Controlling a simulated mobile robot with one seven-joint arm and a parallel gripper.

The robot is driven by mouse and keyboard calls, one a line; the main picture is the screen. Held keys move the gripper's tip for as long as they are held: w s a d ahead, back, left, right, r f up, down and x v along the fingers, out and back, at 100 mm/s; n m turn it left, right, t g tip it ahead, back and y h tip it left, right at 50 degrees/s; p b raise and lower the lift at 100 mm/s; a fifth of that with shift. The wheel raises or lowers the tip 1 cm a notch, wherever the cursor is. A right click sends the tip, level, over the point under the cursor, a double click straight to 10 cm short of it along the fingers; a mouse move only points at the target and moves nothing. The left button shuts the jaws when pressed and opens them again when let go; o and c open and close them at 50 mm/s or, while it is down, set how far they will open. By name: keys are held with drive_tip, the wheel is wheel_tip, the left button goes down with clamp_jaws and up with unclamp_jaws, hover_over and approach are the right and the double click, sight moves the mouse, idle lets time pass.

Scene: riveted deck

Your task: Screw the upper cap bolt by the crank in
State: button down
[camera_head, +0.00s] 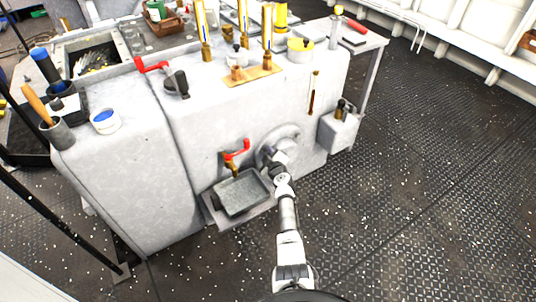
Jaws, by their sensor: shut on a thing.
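My gripper (278,160) is at the front face of the grey machine block (190,130), in front of the round grey cap (288,134). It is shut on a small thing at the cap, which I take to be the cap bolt. My gripper's own body hides that bolt, so I cannot tell how deep it sits. A second red crank handle (152,65) is on top of the block.
A grey tray (240,193) juts out below the crank, close to my arm. A small grey box (338,131) hangs on the face to the right. Brass-ended columns (267,42) stand on top. The dark floor (430,190) at right is clear.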

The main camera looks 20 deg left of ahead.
drive_tip(key=m+g+b, duration=0.2)
drive_tip(key=m, duration=0.1)
drive_tip(key=shift+w+d+f+y, duration=0.15)
drive_tip(key=shift+d+y, duration=0.05)
drive_tip(key=shift+y, duration=0.2)
drive_tip(key=m+g+b, duration=0.1)
drive_tip(key=b, duration=0.1)
drive_tip(key=m+y+b, duration=0.1)
drive_tip(key=m+b, duration=0.1)
drive_tip(key=shift+w+d+g, duration=0.15)
drive_tip(key=shift+g, duration=0.25)
drive_tip(key=c, duration=1.2)
unclamp_jaws()
drive_tip(key=shift+r, duration=0.3)
drive_tip(key=shift+r, duration=0.1)
